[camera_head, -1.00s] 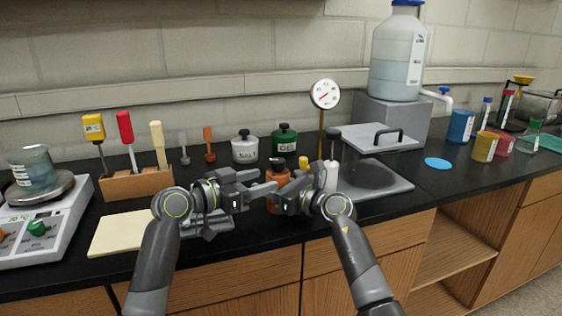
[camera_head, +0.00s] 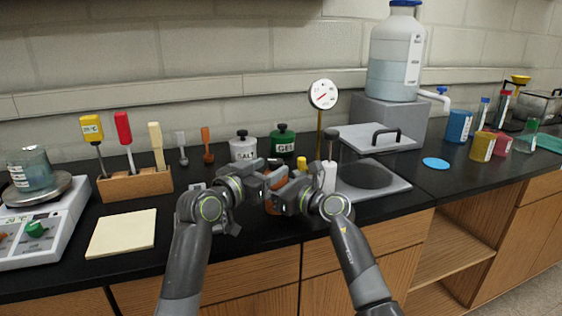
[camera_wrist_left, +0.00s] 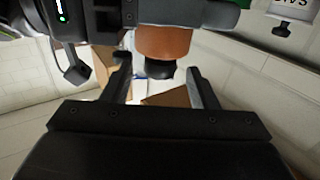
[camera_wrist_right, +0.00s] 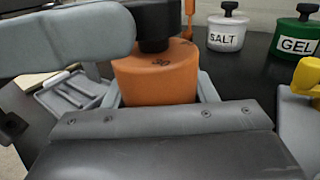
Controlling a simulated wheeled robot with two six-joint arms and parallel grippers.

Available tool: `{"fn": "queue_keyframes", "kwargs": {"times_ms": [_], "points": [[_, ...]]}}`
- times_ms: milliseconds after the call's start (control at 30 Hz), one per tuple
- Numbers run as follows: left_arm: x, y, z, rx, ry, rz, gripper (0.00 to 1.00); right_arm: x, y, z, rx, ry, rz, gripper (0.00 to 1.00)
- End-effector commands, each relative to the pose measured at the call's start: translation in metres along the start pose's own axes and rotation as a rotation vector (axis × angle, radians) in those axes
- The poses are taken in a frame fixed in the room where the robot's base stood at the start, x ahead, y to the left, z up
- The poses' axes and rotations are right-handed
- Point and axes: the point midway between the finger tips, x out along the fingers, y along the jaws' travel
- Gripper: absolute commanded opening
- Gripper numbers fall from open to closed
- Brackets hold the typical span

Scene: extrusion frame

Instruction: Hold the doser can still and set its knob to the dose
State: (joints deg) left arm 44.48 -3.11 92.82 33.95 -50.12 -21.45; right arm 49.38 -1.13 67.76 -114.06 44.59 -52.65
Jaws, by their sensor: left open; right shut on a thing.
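The doser can (camera_wrist_right: 155,82) is orange with a black knob (camera_wrist_right: 154,28) on top. My right gripper (camera_wrist_right: 160,92) is shut around the can body. In the head view the can (camera_head: 271,207) is mostly hidden behind both grippers. My left gripper (camera_head: 268,178) is open, close to the can's top. In the left wrist view the knob (camera_wrist_left: 154,71) shows between the open fingers, with the orange body above it.
White SALT (camera_head: 243,147) and green GEL (camera_head: 284,140) jars stand behind. A tool block (camera_head: 135,185), a cream pad (camera_head: 122,233) and a scale (camera_head: 45,225) are to the left. A dial on a post (camera_head: 322,95) and a grey plate (camera_head: 375,182) are to the right.

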Motion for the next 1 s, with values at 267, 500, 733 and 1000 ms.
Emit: {"fn": "queue_keyframes", "kwargs": {"times_ms": [267,500,733,1000], "points": [[0.037,0.000,0.000,0.001,0.000,0.001,0.53,0.000,0.000,0.000,0.000,0.000,0.000,0.25],[0.052,0.000,0.000,0.000,0.000,0.001,0.53,0.000,0.000,0.000,0.000,0.000,0.000,0.25],[0.055,0.000,0.000,0.001,0.001,0.000,0.53,0.000,0.000,0.000,0.000,0.000,0.000,0.25],[0.055,0.000,0.000,0.001,0.001,0.000,0.34,0.000,0.000,0.000,0.000,0.000,0.000,0.25]]}}
